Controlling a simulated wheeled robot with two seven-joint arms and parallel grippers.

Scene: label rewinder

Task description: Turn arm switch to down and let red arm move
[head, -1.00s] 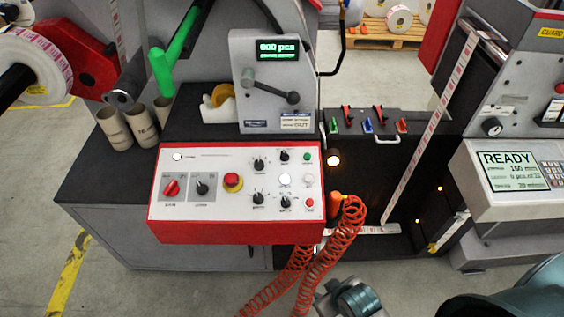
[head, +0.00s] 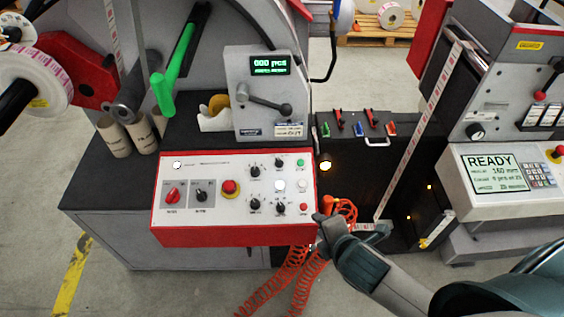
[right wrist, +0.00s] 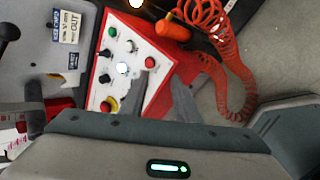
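The control panel (head: 235,225) is a white-topped red box with several knobs; it also shows in the right wrist view (right wrist: 160,100). On its left half are a red rotary switch (head: 172,195) and a black rotary switch (head: 202,194); their labels are too small to read, so I cannot tell which is the arm switch. The red arm (head: 82,68) is at the upper left beside a label roll. My right gripper (head: 326,229) is at the panel's lower right corner, apart from the two switches. Its fingers (right wrist: 163,95) are spread and empty. My left gripper is not in view.
A coiled orange hose (head: 295,270) hangs close to my right gripper. A red and yellow emergency button (head: 230,188) stands right of the black switch. A counter box (head: 262,95) with a lever rises behind the panel. Cardboard cores (head: 113,138) stand at the left.

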